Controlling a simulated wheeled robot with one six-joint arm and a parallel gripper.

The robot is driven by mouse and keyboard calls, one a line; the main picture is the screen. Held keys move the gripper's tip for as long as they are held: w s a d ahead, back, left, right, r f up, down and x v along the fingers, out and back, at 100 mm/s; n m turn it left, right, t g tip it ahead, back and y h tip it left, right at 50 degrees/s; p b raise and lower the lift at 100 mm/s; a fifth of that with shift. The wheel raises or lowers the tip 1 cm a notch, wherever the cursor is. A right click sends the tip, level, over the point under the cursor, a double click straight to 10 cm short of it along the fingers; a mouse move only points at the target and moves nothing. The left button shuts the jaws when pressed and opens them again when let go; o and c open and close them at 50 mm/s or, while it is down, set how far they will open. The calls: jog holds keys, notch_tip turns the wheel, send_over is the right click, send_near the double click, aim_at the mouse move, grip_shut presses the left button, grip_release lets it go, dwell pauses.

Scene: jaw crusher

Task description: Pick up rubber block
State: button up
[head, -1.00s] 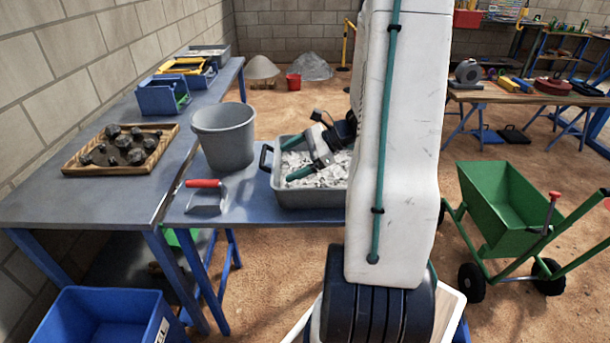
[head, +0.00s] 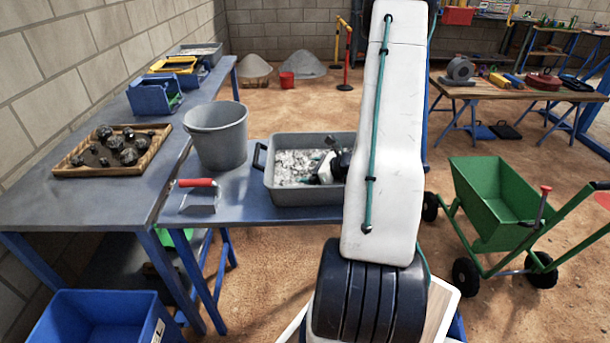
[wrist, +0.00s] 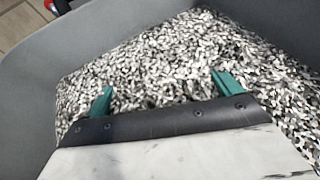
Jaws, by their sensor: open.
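I cannot make out a rubber block in either view. My gripper (wrist: 166,92) is open, with its two green fingers apart over grey-and-white chips in the wrist view. No object shows between the fingers. In the head view my gripper (head: 312,179) is low inside the grey tray (head: 302,198), toward its right side and partly behind my arm. The chips (head: 291,167) cover the tray floor. The tray's right end is hidden by my arm.
A grey bucket (head: 217,140) and a red-handled scoop (head: 198,195) stand left of the tray on the blue bench. A wooden tray of dark rocks (head: 72,166) lies farther left. A green cart (head: 496,205) stands on the right.

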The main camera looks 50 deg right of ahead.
jog(key=shift+w+a+f, duration=0.1)
jog(key=shift+w, duration=0.15)
jog(key=c, duration=1.1)
